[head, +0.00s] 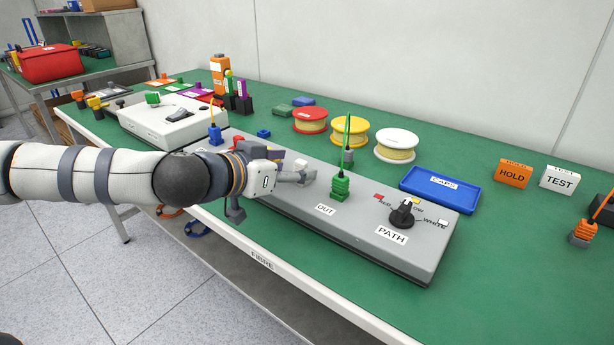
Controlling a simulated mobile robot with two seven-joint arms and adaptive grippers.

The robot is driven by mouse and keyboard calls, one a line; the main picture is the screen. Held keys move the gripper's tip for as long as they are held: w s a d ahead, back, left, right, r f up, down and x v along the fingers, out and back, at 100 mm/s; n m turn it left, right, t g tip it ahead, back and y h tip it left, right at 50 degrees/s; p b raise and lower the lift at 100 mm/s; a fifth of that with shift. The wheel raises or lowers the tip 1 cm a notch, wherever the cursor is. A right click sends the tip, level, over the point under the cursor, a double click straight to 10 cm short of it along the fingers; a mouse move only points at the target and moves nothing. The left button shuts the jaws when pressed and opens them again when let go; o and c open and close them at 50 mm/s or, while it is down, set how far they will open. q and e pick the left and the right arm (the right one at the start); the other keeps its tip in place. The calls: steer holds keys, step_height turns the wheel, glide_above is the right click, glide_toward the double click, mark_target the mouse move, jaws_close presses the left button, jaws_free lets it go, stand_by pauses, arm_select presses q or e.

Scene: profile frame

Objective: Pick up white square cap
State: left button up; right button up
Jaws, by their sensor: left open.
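My left gripper (303,177) reaches in from the left over the long grey panel box and is open. A small white square piece (300,164), which looks like the white square cap, shows just behind the fingertips at the panel's far side. The fingers partly cover the area around it, and I cannot tell whether they touch it. A blue tray labelled CAPS (440,189) lies to the right and looks empty. My right gripper is not in view.
The grey panel (330,229) carries a green connector (340,187) with an upright green cable, and a black PATH knob (402,215). Red, yellow and white spools (395,146) stand behind. HOLD (513,173) and TEST (560,180) blocks stand right. Green tabletop is clear around the tray.

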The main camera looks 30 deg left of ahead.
mark_target(299, 165)
arm_select(q)
steer(key=x, duration=0.1)
steer(key=b+x, duration=0.1)
steer(key=x, duration=0.1)
steer(key=shift+w+f, duration=0.1)
steer(key=shift+f, duration=0.4)
steer(key=shift+w, duration=0.35)
steer(key=shift+r, duration=0.3)
steer(key=c, duration=0.9)
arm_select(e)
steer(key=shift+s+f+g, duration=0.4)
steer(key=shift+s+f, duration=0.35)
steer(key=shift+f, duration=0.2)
arm_select(q)
steer(key=shift+r, duration=0.1)
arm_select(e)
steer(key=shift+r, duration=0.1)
